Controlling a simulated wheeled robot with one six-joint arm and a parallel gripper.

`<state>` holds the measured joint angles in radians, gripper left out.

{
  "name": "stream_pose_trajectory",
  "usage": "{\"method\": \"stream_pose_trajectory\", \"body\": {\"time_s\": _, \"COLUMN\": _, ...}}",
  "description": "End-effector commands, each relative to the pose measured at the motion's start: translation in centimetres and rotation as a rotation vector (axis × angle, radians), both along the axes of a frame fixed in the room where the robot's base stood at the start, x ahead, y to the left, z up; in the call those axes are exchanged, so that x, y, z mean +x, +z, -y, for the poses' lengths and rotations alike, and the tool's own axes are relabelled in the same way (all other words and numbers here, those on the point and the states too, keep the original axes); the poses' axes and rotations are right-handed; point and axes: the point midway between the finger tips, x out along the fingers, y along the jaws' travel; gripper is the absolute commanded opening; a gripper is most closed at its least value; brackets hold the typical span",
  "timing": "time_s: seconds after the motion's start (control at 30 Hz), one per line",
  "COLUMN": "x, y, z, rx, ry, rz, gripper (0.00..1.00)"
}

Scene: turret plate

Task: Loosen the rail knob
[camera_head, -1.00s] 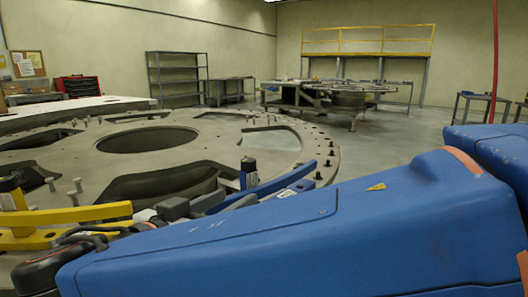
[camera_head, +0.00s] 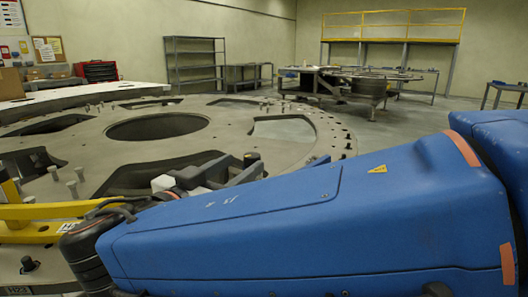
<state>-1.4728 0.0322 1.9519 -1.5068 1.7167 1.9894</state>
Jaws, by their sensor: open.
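A black-topped knob (camera_head: 251,159) stands near the plate's front edge, just above my blue arm in the head view. I cannot tell which is the task's knob. My gripper (camera_head: 238,174) is partly seen, open, beyond my arm and close to the black-topped knob; I cannot tell whether they touch.
The large round turret plate (camera_head: 95,145) has wide openings and several upright pins. A work table (camera_head: 315,76) stands behind it. Shelving (camera_head: 196,60), a red tool chest (camera_head: 96,71) and a yellow-railed platform (camera_head: 392,28) line the walls.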

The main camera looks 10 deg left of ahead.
Motion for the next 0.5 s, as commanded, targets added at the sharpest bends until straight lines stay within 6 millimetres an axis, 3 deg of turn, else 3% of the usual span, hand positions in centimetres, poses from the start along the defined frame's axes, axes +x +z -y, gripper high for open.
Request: {"method": "stream_pose_trajectory", "body": {"time_s": 0.5, "x": 7.5, "y": 0.0, "z": 2.1, "rx": -0.001, "ry": -0.003, "rz": 0.000, "gripper": 0.48}}
